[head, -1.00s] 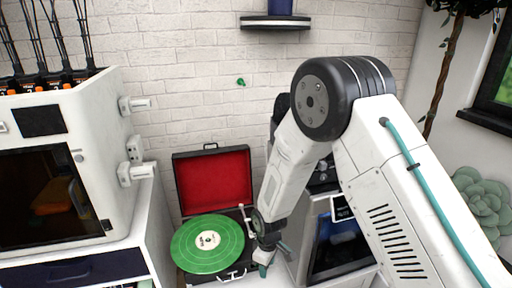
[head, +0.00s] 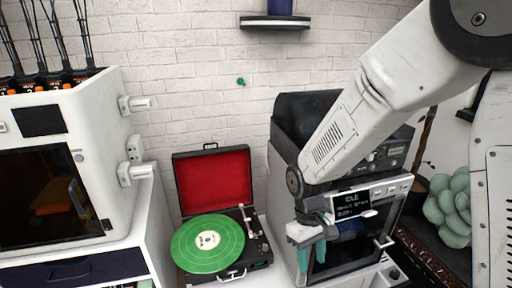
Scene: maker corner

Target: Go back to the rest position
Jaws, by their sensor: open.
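My gripper (head: 306,245) hangs at the end of my white arm, in front of the grey and white machine (head: 285,200) with a dark glass door. Its teal-tipped fingers point down and stand apart, with nothing seen between them. My arm crosses the right side of the head view and hides part of the machine. The record player (head: 262,254) with a green record (head: 190,245) and open red-lined lid (head: 212,182) stands to the left of my gripper, apart from it.
A white cabinet machine (head: 100,190) with a dark window stands at left. A wall shelf (head: 275,22) is above. A green succulent (head: 447,215) stands at right. The brick wall between shelf and record player is mostly bare, with a small green knob (head: 240,82).

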